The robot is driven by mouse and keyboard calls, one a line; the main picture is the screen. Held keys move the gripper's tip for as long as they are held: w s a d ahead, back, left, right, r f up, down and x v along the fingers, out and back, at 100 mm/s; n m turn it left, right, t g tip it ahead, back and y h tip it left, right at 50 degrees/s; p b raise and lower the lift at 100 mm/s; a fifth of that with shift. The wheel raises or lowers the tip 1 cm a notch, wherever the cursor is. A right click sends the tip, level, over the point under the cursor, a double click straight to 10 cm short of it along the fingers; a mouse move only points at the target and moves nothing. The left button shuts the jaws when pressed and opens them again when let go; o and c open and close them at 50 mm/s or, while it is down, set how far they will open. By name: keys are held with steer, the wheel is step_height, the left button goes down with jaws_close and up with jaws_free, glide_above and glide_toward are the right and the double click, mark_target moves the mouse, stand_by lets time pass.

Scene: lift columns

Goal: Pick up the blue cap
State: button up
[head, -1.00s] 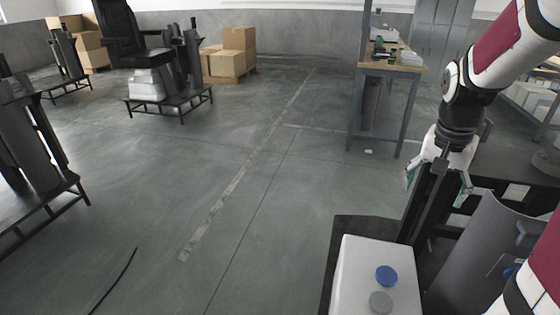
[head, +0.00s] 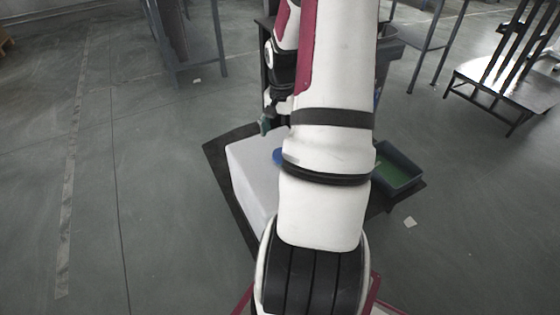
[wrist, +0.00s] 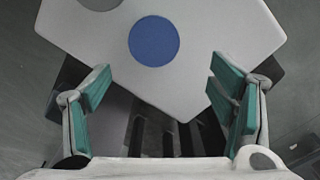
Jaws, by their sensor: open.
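The blue cap (wrist: 154,41) is a flat round disc lying on a white box top (wrist: 208,80). In the wrist view it lies beyond my fingertips and between their lines, slightly left of centre. My gripper (wrist: 158,88) is open and empty, its two green-padded fingers apart and clear of the cap. In the head view only a sliver of the blue cap (head: 278,157) shows; my arm hides the rest. One green fingertip of my gripper (head: 266,125) shows above the far side of the white box (head: 245,180).
A grey round cap (wrist: 100,3) lies left of the blue one, cut by the frame edge. A dark bin with a green inside (head: 398,168) stands right of my arm. A metal-legged table (head: 222,50) is behind. The floor at left is clear.

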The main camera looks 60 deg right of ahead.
step_height(320, 180, down, 3)
steer(key=shift+r+b, duration=0.1)
steer(key=shift+b, duration=0.2)
steer(key=shift+s+a+f+b, duration=0.15)
steer(key=shift+f+b, duration=0.4)
steer(key=shift+f, duration=0.8)
steer(key=shift+s+d+f+b, duration=0.1)
steer(key=shift+s+f+b, duration=0.3)
steer(key=shift+f, duration=0.9)
steer(key=shift+w, duration=0.15)
steer(key=shift+c, duration=0.2)
steer(key=c, duration=1.2)
